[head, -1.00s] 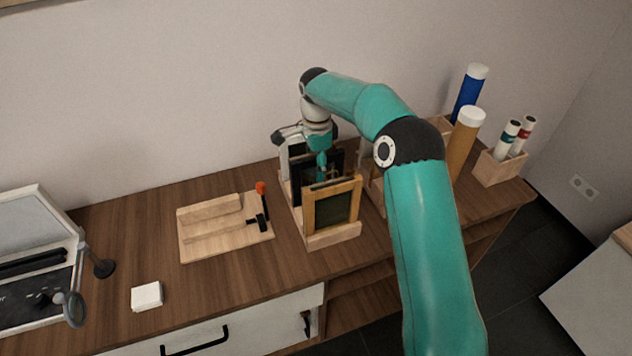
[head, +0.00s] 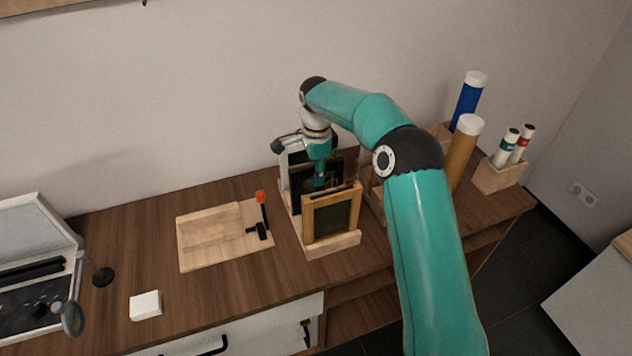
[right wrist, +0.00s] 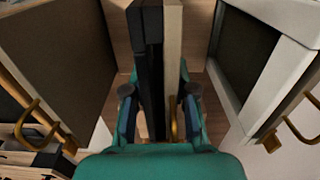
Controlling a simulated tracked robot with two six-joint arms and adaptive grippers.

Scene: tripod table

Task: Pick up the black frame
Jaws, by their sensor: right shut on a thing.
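The black frame (head: 300,186) stands upright in a light wooden rack (head: 334,245) on the table, between a wooden frame (head: 332,217) in front and a pale frame (head: 284,160) behind. My right gripper (head: 320,180) reaches down into the rack from above and partly hides the black frame. In the right wrist view, my right gripper (right wrist: 159,112) has its fingers on either side of the black frame (right wrist: 148,60), whose edge shows beside a cream-coloured strip, and is shut on it. My left gripper is not in view.
A wooden board (head: 197,245) with an orange-tipped tool (head: 262,213) lies left of the rack. A white block (head: 145,305) and an open case (head: 35,285) are farther left. Tubes in wooden holders, including a blue one (head: 467,100), stand right, beyond my arm.

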